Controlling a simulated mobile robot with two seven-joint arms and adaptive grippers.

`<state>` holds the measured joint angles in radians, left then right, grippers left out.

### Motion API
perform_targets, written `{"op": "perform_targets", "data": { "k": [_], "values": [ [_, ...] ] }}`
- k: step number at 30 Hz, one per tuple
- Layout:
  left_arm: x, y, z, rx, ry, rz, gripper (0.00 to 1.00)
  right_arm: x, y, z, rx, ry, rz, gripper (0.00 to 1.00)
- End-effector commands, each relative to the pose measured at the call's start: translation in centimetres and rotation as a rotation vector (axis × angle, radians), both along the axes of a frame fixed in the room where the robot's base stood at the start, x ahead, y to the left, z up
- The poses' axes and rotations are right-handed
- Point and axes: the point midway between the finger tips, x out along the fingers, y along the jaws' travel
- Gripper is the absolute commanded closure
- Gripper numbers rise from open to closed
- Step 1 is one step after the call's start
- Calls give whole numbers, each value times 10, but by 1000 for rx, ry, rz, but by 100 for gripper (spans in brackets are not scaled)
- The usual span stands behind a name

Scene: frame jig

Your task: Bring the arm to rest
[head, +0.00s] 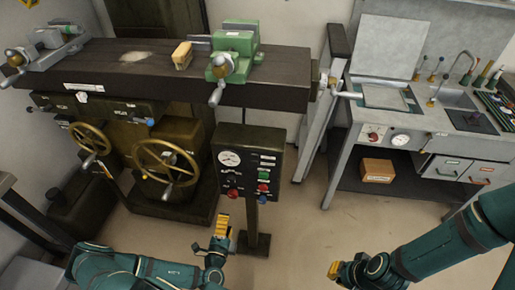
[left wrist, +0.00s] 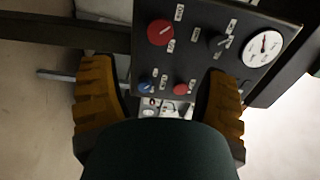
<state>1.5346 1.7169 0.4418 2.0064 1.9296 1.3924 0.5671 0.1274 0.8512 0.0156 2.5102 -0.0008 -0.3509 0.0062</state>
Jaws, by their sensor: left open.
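My left gripper (head: 222,226) is low in the middle of the head view, in front of the foot of the control panel's post. In the left wrist view its two yellow fingers (left wrist: 160,100) stand wide apart with nothing between them. My right gripper (head: 341,271) is at the bottom right of the head view, over bare floor. Its yellow tip shows, but its finger gap cannot be made out. The dark control panel (head: 248,158) stands behind my left gripper, and its knobs and gauge also show in the left wrist view (left wrist: 205,62).
A dark bench (head: 140,72) carries a green vise (head: 235,47) and a yellow-tan block (head: 182,55). Handwheels (head: 167,163) sit below it. On the right is a grey workstation (head: 345,178) with a sink and a cardboard box (head: 377,170) beneath. Floor between my grippers is clear.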

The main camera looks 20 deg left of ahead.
Motion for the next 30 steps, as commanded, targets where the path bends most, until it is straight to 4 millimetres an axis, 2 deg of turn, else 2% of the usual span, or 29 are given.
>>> {"op": "perform_targets", "data": {
  "k": [4, 7, 8, 11, 13, 16, 18, 21, 24, 27, 30],
  "values": [
    [1, -2, 1, 3, -1, -11, 25, 0, 0, 0, 0, 0, 0, 100],
    [7, -18, 9, 34, -17, -96, 25, 0, 0, 0, 0, 0, 0, 100],
    [10, -28, 14, 53, -26, -145, 25, 0, 0, 0, 0, 0, 0, 100],
    [16, -75, 35, 152, -71, -384, 25, 0, 0, 0, 0, 0, 0, 100],
    [11, -119, 52, 258, -120, -608, 25, 0, 0, 0, 0, 0, 0, 100],
    [-14, -181, 71, 456, -212, -960, 25, 0, 0, 0, 0, 0, 0, 100],
    [-42, -214, 78, 619, -292, -1200, 25, 0, 0, 0, 0, 0, 0, 100],
    [-87, -242, 78, 875, -426, -1514, 25, 0, 0, 0, 0, 0, 0, 100],
    [-126, -246, 71, 1165, -587, -1783, 25, 0, 0, 0, 0, 0, 0, 100],
    [-150, -234, 61, 1486, -783, -1995, 25, 0, 0, 0, 0, 0, 0, 100],
    [-154, -213, 54, 1839, -1014, -2132, 25, 0, 0, 0, 0, 0, 0, 100]
  ]
}}
